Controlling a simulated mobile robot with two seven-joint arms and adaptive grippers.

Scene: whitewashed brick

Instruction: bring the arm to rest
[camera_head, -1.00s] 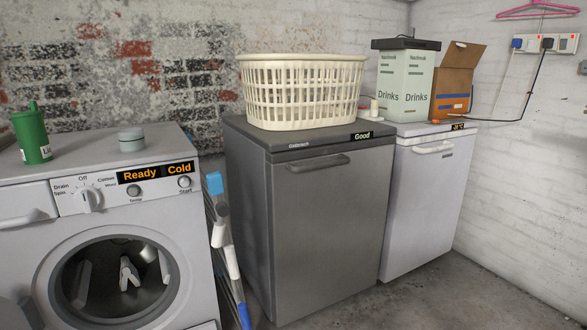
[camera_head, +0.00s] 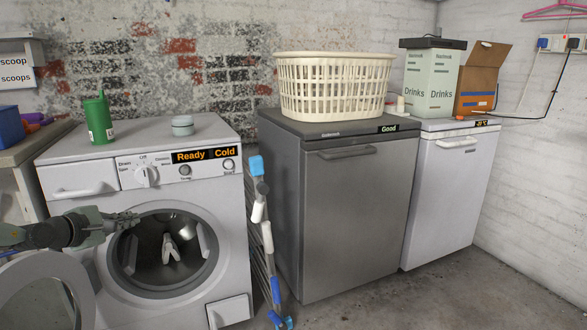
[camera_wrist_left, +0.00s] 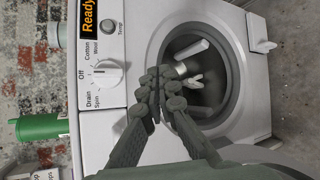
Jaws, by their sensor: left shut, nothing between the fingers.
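My left gripper (camera_head: 126,219) comes in from the left in the head view, in front of the white washing machine (camera_head: 80,220). Its fingers are closed with nothing between them, beside the left rim of the round drum opening (camera_head: 165,250). In the left wrist view the closed fingers (camera_wrist_left: 162,88) lie across the machine's front, between the dial (camera_wrist_left: 103,73) and the drum opening. Whether they touch the machine I cannot tell. The machine's display (camera_head: 204,155) reads "Ready" and "Cold". My right gripper is not in view.
The round door (camera_head: 45,295) stands open at lower left, below my left arm. A green bottle (camera_head: 99,120) and a small round tin (camera_head: 182,126) stand on the machine. A grey appliance (camera_head: 355,210) bearing a basket (camera_head: 335,88) stands to the right. Floor shows at lower right.

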